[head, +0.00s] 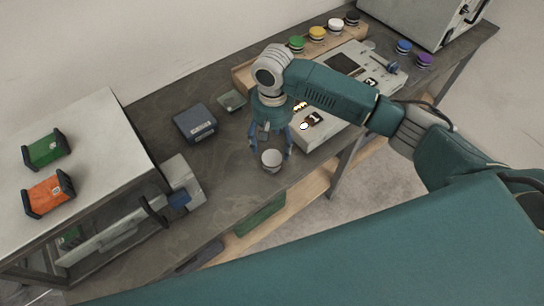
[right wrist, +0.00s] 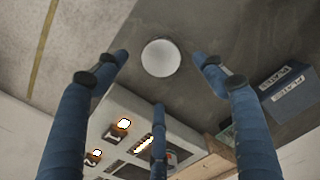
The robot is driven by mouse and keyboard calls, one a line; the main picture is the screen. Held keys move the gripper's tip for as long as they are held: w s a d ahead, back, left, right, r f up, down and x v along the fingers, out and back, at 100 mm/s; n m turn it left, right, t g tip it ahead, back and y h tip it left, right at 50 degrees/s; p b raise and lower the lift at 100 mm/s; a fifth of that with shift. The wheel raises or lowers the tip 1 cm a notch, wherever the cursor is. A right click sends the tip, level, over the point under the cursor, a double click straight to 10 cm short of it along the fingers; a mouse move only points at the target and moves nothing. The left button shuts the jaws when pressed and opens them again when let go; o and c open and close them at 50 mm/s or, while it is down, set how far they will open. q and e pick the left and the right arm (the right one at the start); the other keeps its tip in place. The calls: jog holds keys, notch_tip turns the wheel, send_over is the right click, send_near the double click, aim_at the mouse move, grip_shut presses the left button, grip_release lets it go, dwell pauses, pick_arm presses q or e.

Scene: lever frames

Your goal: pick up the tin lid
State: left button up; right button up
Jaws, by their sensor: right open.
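The tin lid (head: 271,158) is a small, pale, round piece on the dark grey worktop, near its front edge. In the right wrist view the lid (right wrist: 161,58) shows as a plain whitish disc between the fingertips. My right gripper (head: 271,148) points down over it with its blue fingers spread. In the right wrist view the gripper (right wrist: 160,74) is open, with fingers left, right and below the disc and a gap to each. I cannot tell how high the fingertips are above the worktop. My left gripper is not in view.
A grey device with switches (head: 372,62) stands right of the gripper. Several coloured round pieces line the back. A large grey cabinet (head: 100,150) stands far left.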

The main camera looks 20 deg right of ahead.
aim_at(272, 157)
jog(key=shift+s+a+f+p, duration=0.1)
jog(key=shift+f+p, duration=0.4)
jog(key=shift+f, duration=1)
jog(key=shift+a+f+p, duration=0.1)
jog(key=shift+f+p, duration=0.35)
jog(key=shift+f, duration=1.05)
jog(key=c, duration=1)
